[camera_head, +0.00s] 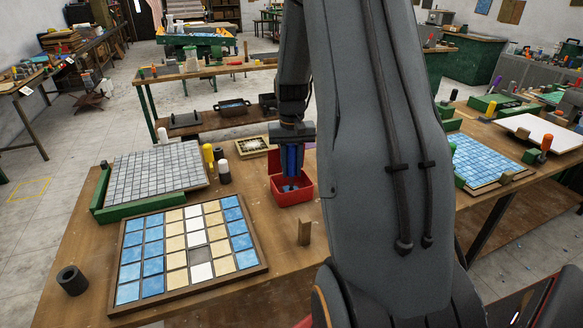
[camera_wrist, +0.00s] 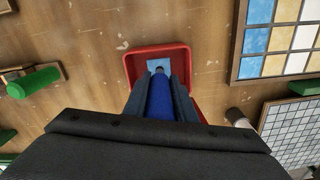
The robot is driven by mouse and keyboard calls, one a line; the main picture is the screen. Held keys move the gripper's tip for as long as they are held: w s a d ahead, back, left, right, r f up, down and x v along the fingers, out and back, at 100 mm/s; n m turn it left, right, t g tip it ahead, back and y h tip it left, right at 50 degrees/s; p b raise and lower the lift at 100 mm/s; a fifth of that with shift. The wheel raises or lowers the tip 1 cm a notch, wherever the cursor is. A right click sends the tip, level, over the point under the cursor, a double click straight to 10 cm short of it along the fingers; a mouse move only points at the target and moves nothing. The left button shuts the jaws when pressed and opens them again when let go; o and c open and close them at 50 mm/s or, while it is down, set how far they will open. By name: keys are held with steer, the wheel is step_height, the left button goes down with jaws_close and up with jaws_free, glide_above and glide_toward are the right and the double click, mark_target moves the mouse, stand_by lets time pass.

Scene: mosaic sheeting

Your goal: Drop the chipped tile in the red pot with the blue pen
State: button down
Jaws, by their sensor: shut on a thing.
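My gripper (camera_head: 291,170) points down over the red pot (camera_head: 293,199) and is shut on the blue pen (camera_head: 291,156). In the wrist view the blue pen (camera_wrist: 160,102) lies between the two fingers of my gripper (camera_wrist: 161,80), its dark tip toward the red pot (camera_wrist: 131,68). A light blue tile piece (camera_wrist: 158,64) shows at the pen's tip, within the pot's outline. I cannot tell whether it hangs on the tip or lies on the pot floor. Light blue also shows inside the pot in the head view. A chip on the tile is too small to make out.
A wooden frame of blue, cream and white tiles (camera_head: 122,262) lies front left, with one grey cell (camera_head: 197,254). A grey mosaic sheet (camera_head: 155,172) is behind it. Bottles (camera_head: 223,170) and a small wooden block (camera_head: 304,232) stand near the pot.

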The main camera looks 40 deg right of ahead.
mark_target(292, 145)
steer(key=shift+f, duration=0.7)
steer(key=shift+r, duration=0.1)
steer(key=shift+r+p, duration=2.25)
steer(key=shift+r, duration=1.2)
